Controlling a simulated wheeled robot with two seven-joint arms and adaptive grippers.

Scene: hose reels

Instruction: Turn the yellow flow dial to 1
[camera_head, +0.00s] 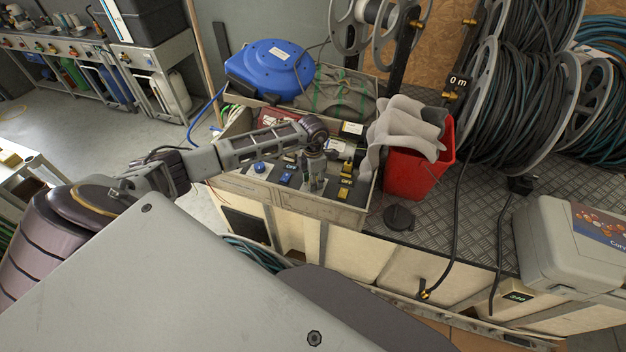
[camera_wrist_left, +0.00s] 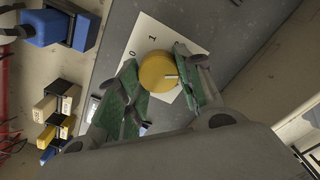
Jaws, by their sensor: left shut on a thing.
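The round yellow flow dial (camera_wrist_left: 157,72) shows in the left wrist view on a white plate (camera_wrist_left: 150,36) marked 0 and 1. A short pale pointer line lies on the dial's right part, toward the right finger, away from both printed numbers. My left gripper (camera_wrist_left: 155,84) is shut on the dial, with one green-padded finger at each side. In the head view my left gripper (camera_head: 313,178) reaches down onto the control panel (camera_head: 283,190), and it hides the dial there. My right gripper is not in view.
A blue knob (camera_head: 258,167) sits left of my gripper, and yellow switches (camera_head: 344,192) with OFF labels sit close on the right. A red bucket (camera_head: 408,178) with a grey cloth (camera_head: 403,125) stands right of the panel. A blue hose reel (camera_head: 270,70) is behind.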

